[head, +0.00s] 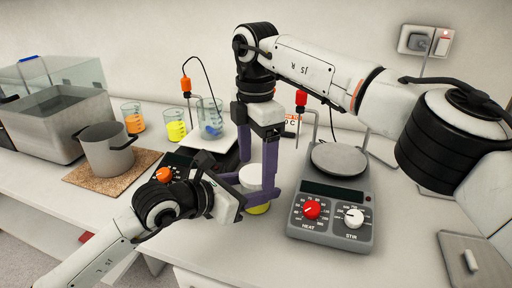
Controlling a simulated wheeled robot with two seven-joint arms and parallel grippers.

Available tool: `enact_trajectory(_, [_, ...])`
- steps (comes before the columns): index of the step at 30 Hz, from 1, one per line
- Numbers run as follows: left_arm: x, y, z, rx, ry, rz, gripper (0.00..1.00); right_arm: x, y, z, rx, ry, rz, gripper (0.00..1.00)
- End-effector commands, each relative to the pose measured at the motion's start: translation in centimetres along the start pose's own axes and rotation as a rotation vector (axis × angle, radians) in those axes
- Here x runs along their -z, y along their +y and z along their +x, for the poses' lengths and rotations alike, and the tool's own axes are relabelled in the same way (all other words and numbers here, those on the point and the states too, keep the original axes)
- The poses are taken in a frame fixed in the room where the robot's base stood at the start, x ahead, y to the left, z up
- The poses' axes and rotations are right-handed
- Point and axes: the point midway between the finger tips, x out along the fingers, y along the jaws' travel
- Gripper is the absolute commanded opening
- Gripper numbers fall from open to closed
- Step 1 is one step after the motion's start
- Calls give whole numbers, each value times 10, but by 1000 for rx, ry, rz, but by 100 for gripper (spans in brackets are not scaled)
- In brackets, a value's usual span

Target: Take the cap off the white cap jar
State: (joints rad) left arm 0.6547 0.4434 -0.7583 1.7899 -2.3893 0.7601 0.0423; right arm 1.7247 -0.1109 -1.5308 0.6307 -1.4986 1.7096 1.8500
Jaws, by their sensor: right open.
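The jar with the white cap (251,174) stands on the bench in the middle of the head view. Yellow shows on the lower part of the jar (258,209). My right gripper (258,181) points down from above, open, with its purple fingers on either side of the cap; I cannot tell whether they touch it. My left gripper (245,190) reaches in from the lower left at jar height, with purple parts close to the jar body. Its fingertips overlap the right fingers in the picture, so its grip on the jar is unclear.
A hotplate stirrer (331,222) with red and white knobs stands right of the jar. Beakers with orange (134,123), yellow (176,130) and blue (211,128) contents stand behind left. A metal pot (108,157) sits on a cork mat (84,178) at left.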

Motion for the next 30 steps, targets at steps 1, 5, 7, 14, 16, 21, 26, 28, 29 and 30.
enact_trajectory(1, [0, 0, 0, 0, 1, 0, 0, 0, 0, 3, 1, 0, 1, 74])
enact_trajectory(5, [0, 0, 0, 0, 1, -1, 0, 0, 0, 5, 0, 0, 1, 74])
enact_trajectory(7, [0, 0, 0, 0, 1, -1, 0, 0, 0, 5, 0, 0, 1, 74])
enact_trajectory(14, [0, 0, 0, 0, 1, -1, 0, 0, 0, 5, 0, 0, 0, 54])
enact_trajectory(16, [0, 0, 0, 0, 1, -1, 0, 0, 0, 5, 0, 0, 0, 42])
enact_trajectory(21, [0, 0, 0, 0, 1, -1, 0, 0, 0, 5, -1, 0, 0, 29])
enact_trajectory(26, [0, 0, 0, 0, 1, 0, 0, 0, 0, 5, -1, 0, -18, 29])
enact_trajectory(28, [0, 0, 0, 0, 1, 0, 0, 0, 0, 5, -1, 0, -75, 29])
enact_trajectory(29, [1, 0, 0, 0, 1, 0, 0, 0, 0, 4, -1, 0, -116, 29])
enact_trajectory(30, [1, 0, 0, 0, 1, 0, 0, 0, 0, 4, -1, 0, -183, 29])
